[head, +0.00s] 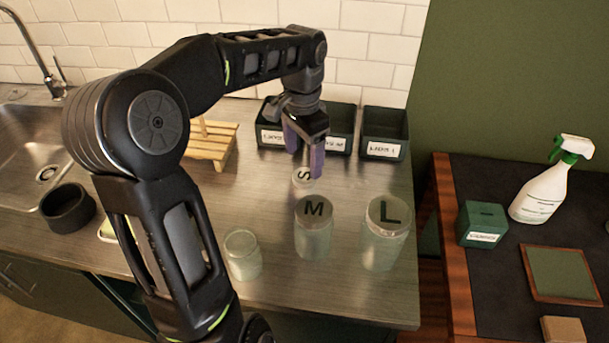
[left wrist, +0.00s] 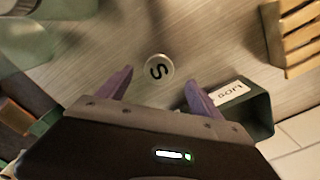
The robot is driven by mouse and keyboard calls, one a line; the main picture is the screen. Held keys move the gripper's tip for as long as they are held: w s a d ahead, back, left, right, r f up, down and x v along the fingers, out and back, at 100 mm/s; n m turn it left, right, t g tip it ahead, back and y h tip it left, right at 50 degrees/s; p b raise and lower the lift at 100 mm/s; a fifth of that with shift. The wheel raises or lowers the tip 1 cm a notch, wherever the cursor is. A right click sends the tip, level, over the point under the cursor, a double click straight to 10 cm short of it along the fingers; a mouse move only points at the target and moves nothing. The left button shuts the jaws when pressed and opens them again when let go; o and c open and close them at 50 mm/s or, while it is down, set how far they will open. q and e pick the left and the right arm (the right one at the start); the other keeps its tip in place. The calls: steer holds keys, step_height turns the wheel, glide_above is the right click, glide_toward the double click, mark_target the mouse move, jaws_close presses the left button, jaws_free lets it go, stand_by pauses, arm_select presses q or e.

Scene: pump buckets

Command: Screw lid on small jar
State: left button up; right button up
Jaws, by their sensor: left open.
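The small round lid marked S (head: 303,175) lies on the counter below my left gripper (head: 305,163). In the left wrist view the lid (left wrist: 158,68) shows between and just beyond the purple fingertips (left wrist: 159,78). The left gripper is open, with a gap on both sides of the lid. The small clear jar (head: 243,257) stands upright and without a lid near the counter's front edge, left of the M jar. My right gripper is in neither view.
Jars with lids marked M (head: 313,228) and L (head: 386,236) stand right of the small jar. Dark green labelled bins (head: 384,133) line the wall. A wooden rack (head: 212,146), a black cup (head: 68,207) and the sink (head: 30,140) are at left.

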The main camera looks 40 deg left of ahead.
mark_target(304, 175)
arm_select(q)
step_height(304, 175, down, 5)
steer(key=shift+w+r+p, duration=0.1)
steer(key=shift+w+p, duration=0.05)
steer(key=shift+p, duration=0.15)
steer(key=shift+d, duration=0.1)
stand_by(0.4)
steer(key=c, duration=1.4)
steer(key=shift+r, duration=0.1)
step_height(304, 175, up, 10)
steer(key=shift+f, duration=0.1)
stand_by(0.3)
